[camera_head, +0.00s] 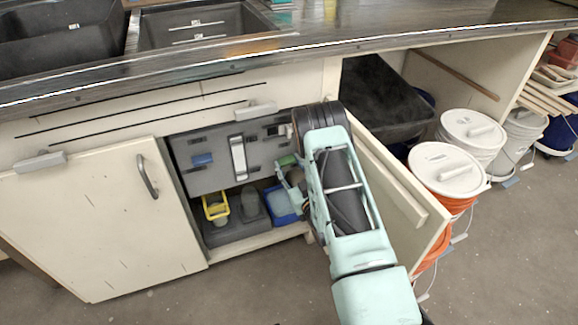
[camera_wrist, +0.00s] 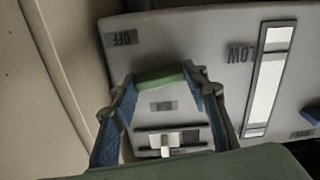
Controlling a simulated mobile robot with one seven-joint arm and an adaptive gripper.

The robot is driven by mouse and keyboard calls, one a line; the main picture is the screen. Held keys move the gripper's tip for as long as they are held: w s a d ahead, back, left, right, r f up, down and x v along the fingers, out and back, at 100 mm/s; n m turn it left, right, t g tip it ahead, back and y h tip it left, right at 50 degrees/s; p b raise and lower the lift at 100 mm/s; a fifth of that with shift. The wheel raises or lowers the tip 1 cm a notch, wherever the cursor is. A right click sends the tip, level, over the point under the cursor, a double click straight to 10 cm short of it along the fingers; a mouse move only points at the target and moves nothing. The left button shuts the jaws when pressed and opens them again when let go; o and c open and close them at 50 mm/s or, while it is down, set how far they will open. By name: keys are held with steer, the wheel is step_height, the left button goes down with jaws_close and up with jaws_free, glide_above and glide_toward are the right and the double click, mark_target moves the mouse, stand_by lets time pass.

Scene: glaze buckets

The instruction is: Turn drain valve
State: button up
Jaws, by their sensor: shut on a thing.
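The drain valve shows as a green handle (camera_wrist: 160,77) on a grey panel (camera_wrist: 190,28) inside the open cabinet. My gripper (camera_wrist: 161,80) has its blue-padded fingers shut on the two ends of this handle. In the head view the green handle (camera_head: 287,160) shows at the panel's right side, with my gripper (camera_head: 286,173) at it, partly hidden by my arm. An OFF label (camera_wrist: 122,37) is upside down left of the handle in the wrist view. A white gauge strip (camera_wrist: 266,85) with a LOW mark stands to the right.
A blue handle (camera_head: 202,159) is further left on the panel. Below sit a yellow basket (camera_head: 215,207) and a blue tub (camera_head: 280,205). Lidded buckets (camera_head: 446,170) stand right; floor in front is clear.

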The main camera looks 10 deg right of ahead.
steer(key=shift+m, duration=0.8)
steer(key=shift+o, duration=0.2)
steer(key=o, duration=1.1)
steer(key=s, duration=0.4)
steer(key=s+d, duration=0.1)
steer(key=s, duration=0.3)
steer(key=s+d, duration=0.1)
steer(key=s, duration=0.3)
steer(key=shift+d, duration=0.15)
steer(key=shift+w, duration=0.15)
